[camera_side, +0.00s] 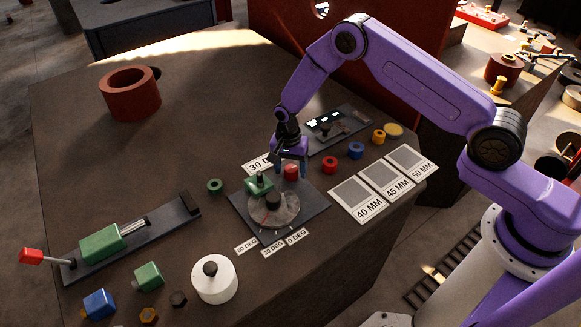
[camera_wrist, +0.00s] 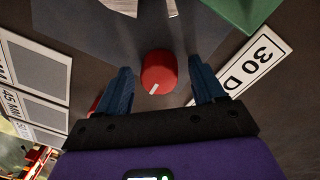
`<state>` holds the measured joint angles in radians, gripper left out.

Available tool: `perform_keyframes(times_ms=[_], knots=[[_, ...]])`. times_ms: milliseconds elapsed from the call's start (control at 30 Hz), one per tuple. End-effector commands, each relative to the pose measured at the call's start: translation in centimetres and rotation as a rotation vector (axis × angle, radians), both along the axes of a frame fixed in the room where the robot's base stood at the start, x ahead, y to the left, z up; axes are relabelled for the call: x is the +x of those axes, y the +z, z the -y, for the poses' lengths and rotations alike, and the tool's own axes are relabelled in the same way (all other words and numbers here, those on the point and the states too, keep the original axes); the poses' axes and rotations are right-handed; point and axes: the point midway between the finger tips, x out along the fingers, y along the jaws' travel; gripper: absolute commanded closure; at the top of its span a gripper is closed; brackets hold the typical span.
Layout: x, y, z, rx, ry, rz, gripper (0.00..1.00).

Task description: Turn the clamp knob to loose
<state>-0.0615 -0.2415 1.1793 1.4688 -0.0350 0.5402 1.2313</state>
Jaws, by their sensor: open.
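The red knob (camera_side: 291,172), which I take to be the clamp knob, sits at the back corner of the dark plate (camera_side: 312,200) that carries the round grey turntable. In the wrist view the red knob (camera_wrist: 158,68) has a short white line on its edge, pointing down and slightly left. My gripper (camera_side: 290,164) is directly over the knob, pointing down. In the wrist view my gripper (camera_wrist: 161,68) is open, with one blue finger on each side of the knob and a visible gap to both. No contact shows.
A "30 D" card (camera_side: 258,164) lies close behind the plate. Red (camera_side: 330,164), blue and orange rings lie to the right, near the millimetre cards (camera_side: 357,199). The front left holds a green slide unit (camera_side: 102,244).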

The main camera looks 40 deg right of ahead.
Motion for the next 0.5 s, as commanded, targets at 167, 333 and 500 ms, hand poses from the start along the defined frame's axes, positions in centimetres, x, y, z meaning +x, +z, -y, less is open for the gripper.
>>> perform_keyframes(times_ms=[167, 333, 500], knots=[[0.02, -0.05, 0.00, 0.001, 0.000, 0.001, 0.32], [0.01, -0.04, -0.01, 0.000, 0.000, 0.000, 0.64], [0.01, -0.02, -0.01, 0.000, 0.001, 0.000, 0.88]])
